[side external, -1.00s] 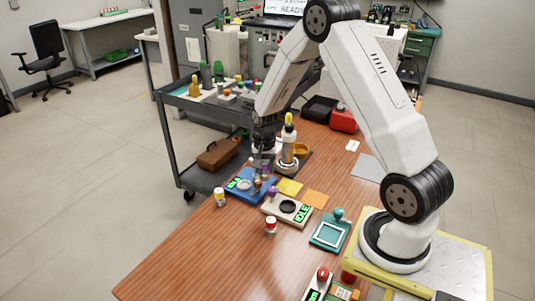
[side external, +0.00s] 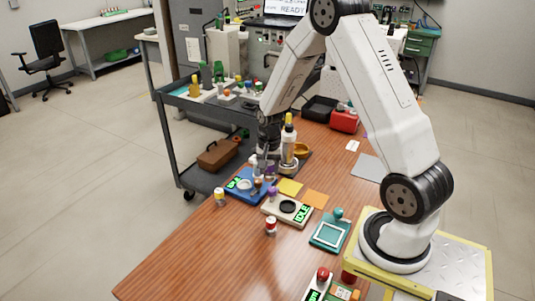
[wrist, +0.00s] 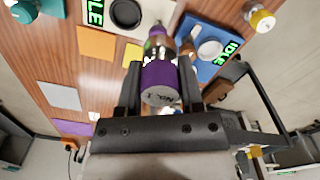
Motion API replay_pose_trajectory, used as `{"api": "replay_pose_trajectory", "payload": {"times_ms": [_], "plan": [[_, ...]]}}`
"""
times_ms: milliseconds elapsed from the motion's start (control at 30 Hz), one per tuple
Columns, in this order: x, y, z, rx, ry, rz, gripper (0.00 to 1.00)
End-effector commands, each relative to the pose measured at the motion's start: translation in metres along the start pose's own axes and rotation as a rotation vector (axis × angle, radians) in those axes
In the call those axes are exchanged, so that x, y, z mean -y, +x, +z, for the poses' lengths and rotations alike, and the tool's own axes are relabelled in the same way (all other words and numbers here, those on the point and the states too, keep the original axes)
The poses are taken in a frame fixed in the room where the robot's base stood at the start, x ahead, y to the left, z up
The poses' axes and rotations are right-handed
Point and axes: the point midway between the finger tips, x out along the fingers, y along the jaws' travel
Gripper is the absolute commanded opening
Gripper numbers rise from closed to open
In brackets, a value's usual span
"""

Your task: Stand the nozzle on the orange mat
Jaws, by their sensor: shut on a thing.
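In the side view my gripper (side external: 264,158) is low above the blue device, and the held nozzle is too small to make out clearly. The orange mat (side external: 316,199) lies flat and bare on the table, to the right of the gripper. It also shows in the wrist view (wrist: 95,45), left of the nozzle and apart from it.
A yellow mat (side external: 289,187) lies between the gripper and the orange mat. A blue device (side external: 240,186) and a beige device (side external: 279,213) are close by. A tall yellow-tipped bottle (side external: 289,150) stands beside the gripper.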

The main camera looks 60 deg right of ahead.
Motion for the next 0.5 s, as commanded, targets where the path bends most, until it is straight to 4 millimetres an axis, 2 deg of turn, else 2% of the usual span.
{"api": "replay_pose_trajectory", "payload": {"times_ms": [167,267,367,500], "plan": [[-0.008,0.001,-0.001,0.0,0.013,0.0,0.0],[-0.02,0.002,-0.002,0.001,0.033,0.001,0.0],[-0.039,0.004,-0.003,0.001,0.063,0.001,0.0],[-0.073,0.007,-0.001,0.001,0.12,0.002,0.0]]}}
